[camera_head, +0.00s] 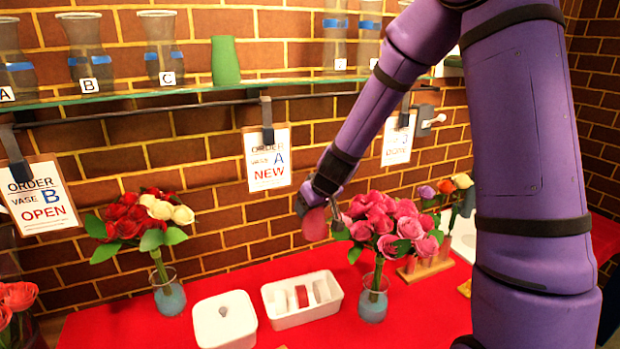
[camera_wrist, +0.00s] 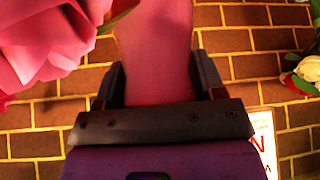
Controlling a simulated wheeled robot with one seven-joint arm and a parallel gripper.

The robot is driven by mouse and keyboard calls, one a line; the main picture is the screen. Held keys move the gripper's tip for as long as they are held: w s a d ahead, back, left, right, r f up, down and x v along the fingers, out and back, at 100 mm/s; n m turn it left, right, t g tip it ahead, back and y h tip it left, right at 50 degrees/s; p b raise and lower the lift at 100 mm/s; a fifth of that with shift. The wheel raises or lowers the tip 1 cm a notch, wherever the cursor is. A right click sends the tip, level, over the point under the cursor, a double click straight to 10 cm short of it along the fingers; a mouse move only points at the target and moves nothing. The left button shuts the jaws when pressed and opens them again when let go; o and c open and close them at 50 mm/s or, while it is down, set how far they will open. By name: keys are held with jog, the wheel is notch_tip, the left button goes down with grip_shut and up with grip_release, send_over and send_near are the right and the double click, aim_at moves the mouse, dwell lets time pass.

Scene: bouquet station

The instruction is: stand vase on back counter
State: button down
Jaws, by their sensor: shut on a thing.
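My gripper (camera_head: 318,205) is shut on a plain pinkish-red thing (camera_head: 315,224), held above the red counter (camera_head: 250,268) in front of the brick wall. In the wrist view the pinkish-red thing (camera_wrist: 155,50) sits between both fingers (camera_wrist: 160,85) and runs out of the top of the picture. Its full shape is hidden, so I cannot tell for sure that it is a vase. A glass vase of pink roses (camera_head: 373,300) stands on the counter just right of and below my gripper. Another glass vase with red and cream roses (camera_head: 170,297) stands to the left.
A white lidded box (camera_head: 224,322) and an open white tray (camera_head: 285,322) stand between the vases. The shelf (camera_head: 215,98) above holds glass vases and a green tapered thing (camera_head: 225,62). Order signs hang below it, one reading "A NEW" (camera_head: 267,160). Pink petals (camera_wrist: 45,45) are close in the wrist view.

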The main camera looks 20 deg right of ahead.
notch_tip(320, 180, down, 11)
jog(key=m+h, duration=0.1)
jog(key=m, duration=0.1)
jog(key=shift+w+d+f, duration=0.15)
jog(key=shift+w+f, duration=0.05)
jog(key=shift+w, duration=0.15)
jog(key=shift+s, duration=0.1)
